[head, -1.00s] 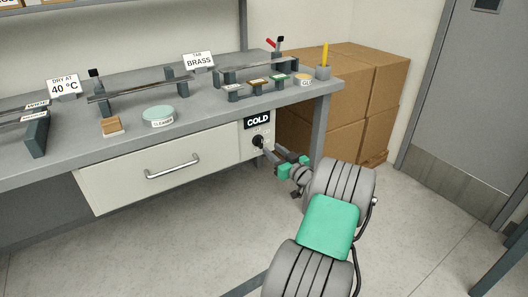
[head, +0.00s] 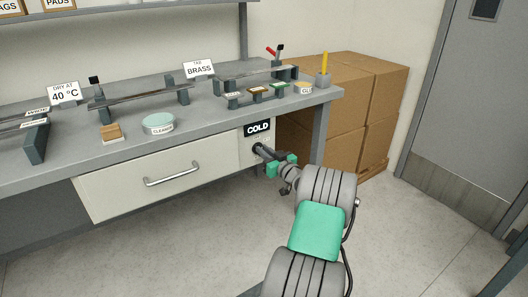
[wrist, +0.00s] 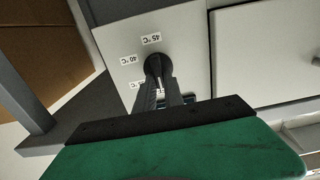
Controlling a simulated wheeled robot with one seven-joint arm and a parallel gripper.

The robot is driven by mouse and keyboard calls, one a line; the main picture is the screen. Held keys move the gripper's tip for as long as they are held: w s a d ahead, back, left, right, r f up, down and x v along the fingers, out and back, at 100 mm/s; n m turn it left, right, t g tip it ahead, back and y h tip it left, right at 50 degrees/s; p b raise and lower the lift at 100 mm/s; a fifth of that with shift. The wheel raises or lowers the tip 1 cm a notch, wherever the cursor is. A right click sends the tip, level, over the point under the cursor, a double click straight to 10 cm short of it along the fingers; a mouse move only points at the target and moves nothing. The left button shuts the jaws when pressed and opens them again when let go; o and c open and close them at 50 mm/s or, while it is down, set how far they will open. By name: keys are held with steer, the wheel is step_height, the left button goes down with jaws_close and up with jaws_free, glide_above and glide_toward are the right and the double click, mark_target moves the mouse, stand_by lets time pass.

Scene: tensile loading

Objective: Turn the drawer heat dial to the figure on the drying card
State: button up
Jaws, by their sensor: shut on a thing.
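The black heat dial (wrist: 157,64) is on the pale panel right of the drawer front, under a sign reading COLD (head: 257,129). In the wrist view the dial sits between my fingertips, and labels 45 °C (wrist: 151,39) and 40 °C (wrist: 129,60) show around it. A lower label is partly hidden by a finger. My gripper (head: 262,151) is shut on the dial; it also shows in the wrist view (wrist: 160,80). The drying card (head: 64,93) on the bench reads DRY AT 40 °C.
The drawer (head: 160,172) is closed, with a metal handle (head: 172,175). The bench (head: 210,112) overhangs the panel. A bench leg (head: 317,147) and cardboard boxes (head: 365,100) stand close on the right. The floor in front is clear.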

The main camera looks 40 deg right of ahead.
steer(key=shift+m, duration=0.3)
jaws_close()
steer(key=m+p, duration=0.2)
steer(key=m, duration=0.5)
steer(key=f+m+p, duration=0.1)
steer(key=m+p, duration=0.1)
steer(key=m, duration=0.6)
steer(key=d+m+p, duration=0.1)
steer(key=m+p, duration=0.1)
steer(key=m, duration=0.6)
steer(key=shift+s+f, duration=0.15)
steer(key=shift+f, duration=0.2)
stand_by(0.4)
steer(key=o, duration=0.7)
jaws_free()
